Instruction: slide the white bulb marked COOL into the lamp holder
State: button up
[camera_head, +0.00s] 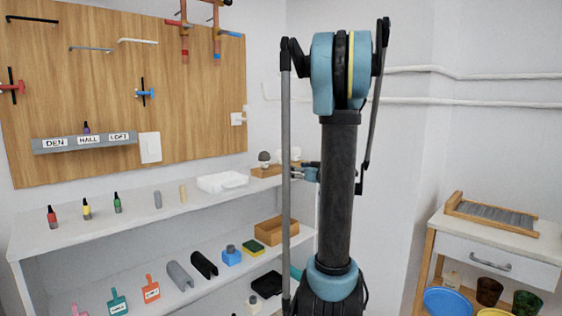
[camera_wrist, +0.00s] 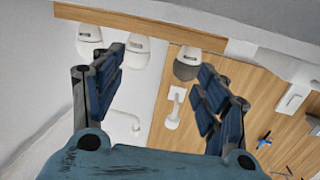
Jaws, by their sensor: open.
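In the wrist view three bulbs sit in a row at a wooden tray (camera_wrist: 160,27): a left white bulb (camera_wrist: 90,38), a middle white bulb (camera_wrist: 135,52) and a dark-capped bulb (camera_wrist: 187,63). Dark marks show on them, too small to read, so I cannot tell which is COOL. My gripper (camera_wrist: 160,82) is open and empty, its fingers spread below the bulbs in the picture. A white fitting (camera_wrist: 173,110), apparently the lamp holder, shows between the fingers. In the head view my gripper (camera_head: 308,172) is partly hidden by my arm, beside the tray (camera_head: 266,172).
In the head view a white case (camera_head: 222,182) lies left of the tray on the shelf. Small bottles (camera_head: 86,209) stand farther left. A wooden board (camera_head: 190,85) with hooks and a labelled rail (camera_head: 85,142) rises behind. White pipes (camera_head: 460,73) run along the right wall.

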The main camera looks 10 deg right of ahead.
aim_at(284, 158)
jog(key=shift+t, duration=0.6)
jog(key=w, duration=0.4)
jog(key=w+a, duration=0.1)
jog(key=w, duration=0.3)
jog(key=w+a, duration=0.1)
jog(key=w, duration=0.3)
jog(key=shift+w+a+r, duration=0.25)
jog(key=shift+w+r, duration=0.15)
jog(key=shift+r+x, duration=0.2)
jog(key=shift+x, duration=1.1)
jog(key=shift+r+x, duration=0.2)
jog(key=shift+x, duration=1.15)
jog(key=shift+d, duration=0.1)
jog(key=c, duration=1.1)
